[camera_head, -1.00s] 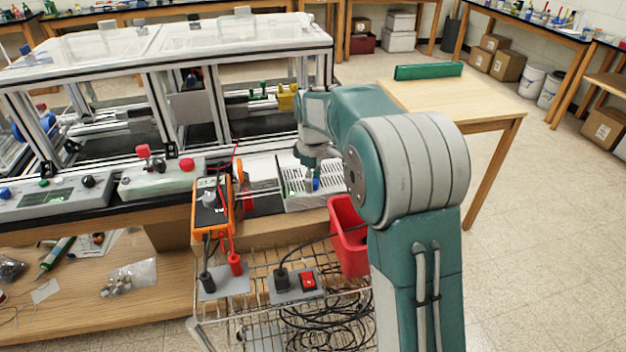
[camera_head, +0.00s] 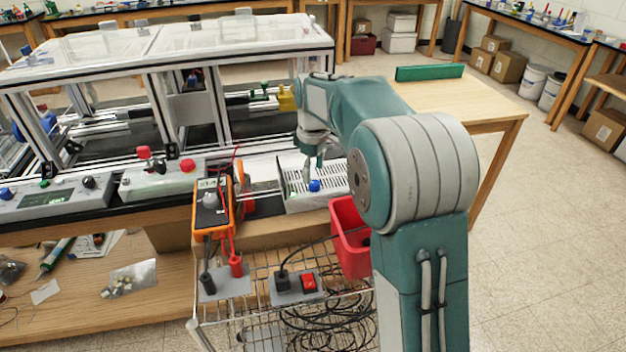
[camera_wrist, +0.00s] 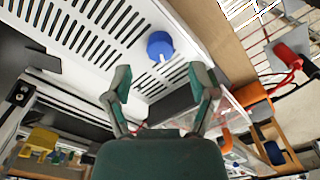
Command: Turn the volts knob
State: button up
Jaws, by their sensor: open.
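The volts knob is taken to be the blue knob (camera_head: 314,185) on the front of a white vented box (camera_head: 330,178). In the wrist view the blue knob (camera_wrist: 160,45) has a white pointer mark and sits on the slotted white panel (camera_wrist: 90,35). My gripper (camera_head: 314,164) is just above the knob in the head view. In the wrist view my gripper (camera_wrist: 161,80) is open, its two green fingers spread and empty. The knob lies beyond the gap between the fingertips, apart from both.
An orange multimeter (camera_head: 211,210) with red and black leads stands left of the white box. A framed enclosure (camera_head: 170,75) stands behind.

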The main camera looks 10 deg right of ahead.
aim_at(313, 183)
notch_tip(313, 183, up, 8)
jog(key=shift+r, duration=0.15)
dwell(0.3)
jog(key=s+r+m+t, duration=0.1)
jog(key=s+r+m, duration=0.1)
jog(key=s, duration=0.6)
jog(key=s+r+m+t, duration=0.2)
jog(key=s+m, duration=0.1)
jog(key=s, duration=0.5)
jog(key=s+f+m+t, duration=0.1)
jog(key=s+f+m, duration=0.1)
jog(key=s, duration=0.5)
jog(key=s+f+m+t, duration=0.1)
jog(key=s+f, duration=0.3)
jog(key=s, duration=0.4)
jog(key=shift+s+f+m+t, duration=0.15)
jog(key=shift+f+m+t, duration=0.15)
jog(key=shift+m, duration=0.6)
